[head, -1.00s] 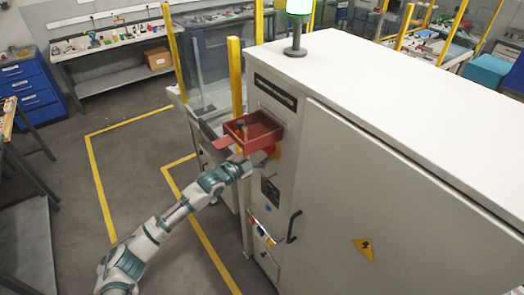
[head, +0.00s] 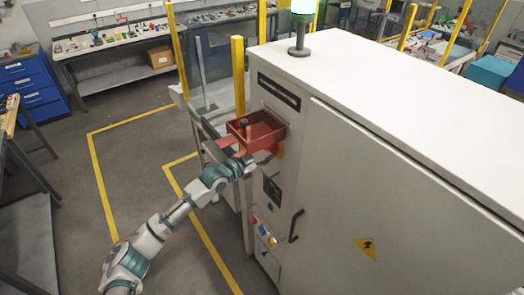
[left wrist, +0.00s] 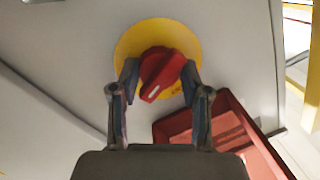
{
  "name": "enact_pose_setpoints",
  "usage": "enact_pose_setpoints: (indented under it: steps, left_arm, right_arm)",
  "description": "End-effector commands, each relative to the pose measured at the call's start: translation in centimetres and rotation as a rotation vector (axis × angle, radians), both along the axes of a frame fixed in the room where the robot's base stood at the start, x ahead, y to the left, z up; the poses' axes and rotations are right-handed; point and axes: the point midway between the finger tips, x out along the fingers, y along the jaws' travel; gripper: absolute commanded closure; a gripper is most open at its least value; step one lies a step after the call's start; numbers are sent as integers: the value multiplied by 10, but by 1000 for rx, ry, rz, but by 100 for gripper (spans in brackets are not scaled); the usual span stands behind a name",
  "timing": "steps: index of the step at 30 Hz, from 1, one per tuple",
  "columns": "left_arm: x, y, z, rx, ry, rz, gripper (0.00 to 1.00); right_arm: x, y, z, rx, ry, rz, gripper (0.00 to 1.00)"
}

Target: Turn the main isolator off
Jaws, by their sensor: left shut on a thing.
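The main isolator is a red rotary knob (left wrist: 163,72) on a round yellow plate (left wrist: 137,38) on the pale cabinet face. The knob's white mark points to the lower left in the left wrist view. My left gripper (left wrist: 160,80) has one finger on each side of the knob and is shut on it. In the head view my left gripper (head: 254,162) is at the cabinet front, just below a red open box, and it largely hides the knob. My right gripper is not in view.
The red box (head: 262,137) sticks out from the cabinet (head: 340,190) right above my left gripper; its wall also shows close in the left wrist view (left wrist: 262,150). A black door handle (head: 295,226) and small coloured controls (head: 264,229) sit lower. Floor at left is clear.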

Motion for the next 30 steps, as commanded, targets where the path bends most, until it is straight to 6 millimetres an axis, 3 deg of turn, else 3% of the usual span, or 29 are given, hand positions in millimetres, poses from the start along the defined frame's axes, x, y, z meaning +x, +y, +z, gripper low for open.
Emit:
enact_pose_setpoints:
  steps: [1, 30]
  left_arm:
    - [0, -2, 9, -37, 23, -4, 88]
    - [3, 5, 13, -570, 749, -5, 88]
  right_arm:
    - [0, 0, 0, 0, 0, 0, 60]
    - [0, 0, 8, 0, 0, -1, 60]
